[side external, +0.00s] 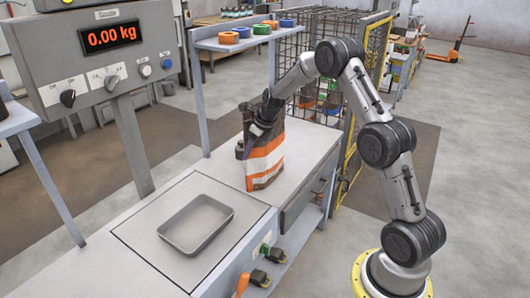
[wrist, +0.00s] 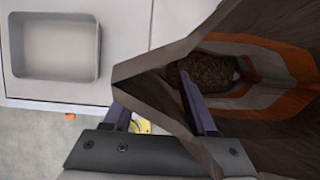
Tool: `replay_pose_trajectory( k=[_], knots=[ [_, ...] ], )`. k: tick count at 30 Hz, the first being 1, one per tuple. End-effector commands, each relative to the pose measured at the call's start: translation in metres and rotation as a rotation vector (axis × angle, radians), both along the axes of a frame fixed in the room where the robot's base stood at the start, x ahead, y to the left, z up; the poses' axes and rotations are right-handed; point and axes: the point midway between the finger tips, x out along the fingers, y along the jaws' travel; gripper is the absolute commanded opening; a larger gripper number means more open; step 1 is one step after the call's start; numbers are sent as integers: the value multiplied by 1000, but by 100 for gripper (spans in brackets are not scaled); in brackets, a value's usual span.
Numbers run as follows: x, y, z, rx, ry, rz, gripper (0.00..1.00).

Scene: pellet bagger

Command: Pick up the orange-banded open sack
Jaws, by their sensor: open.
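The orange-banded open sack (side external: 265,160) stands upright on the bench, with orange, white and brown bands. In the wrist view the sack (wrist: 265,145) gapes open at the right, with dark brown pellets (wrist: 207,72) inside. My gripper (wrist: 158,110) is open at the sack's mouth. One finger is inside the mouth, and the other is outside, with the near sack wall between them. The jaws are not closed on the wall. In the side view my gripper (side external: 252,128) is at the sack's top, and its fingers are partly hidden.
A grey tray (side external: 196,224) sits on the bench plate left of the sack; it also shows in the wrist view (wrist: 98,45). A scale display (side external: 110,38) reads 0.00 kg. A shelf (side external: 236,43) with coloured rolls and a wire cage (side external: 335,25) stand behind the sack.

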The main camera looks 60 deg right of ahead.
Motion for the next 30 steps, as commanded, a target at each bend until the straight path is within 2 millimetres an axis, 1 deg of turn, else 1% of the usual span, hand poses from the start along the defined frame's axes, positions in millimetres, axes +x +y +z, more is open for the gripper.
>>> replay_pose_trajectory(
  k=[1,3,6,14,17,21,24,30],
  knots=[
    [3,0,-8,1,2,-1,57],
    [7,0,-16,1,0,-1,57],
    [10,0,-23,0,0,-1,57],
    [11,0,-24,-1,-2,0,57],
    [11,0,-24,-1,-1,-1,41],
    [11,0,-24,-1,-1,-1,16],
    [10,0,-24,-1,-1,-1,0],
    [10,0,-24,-1,-1,-1,0]
  ],
)
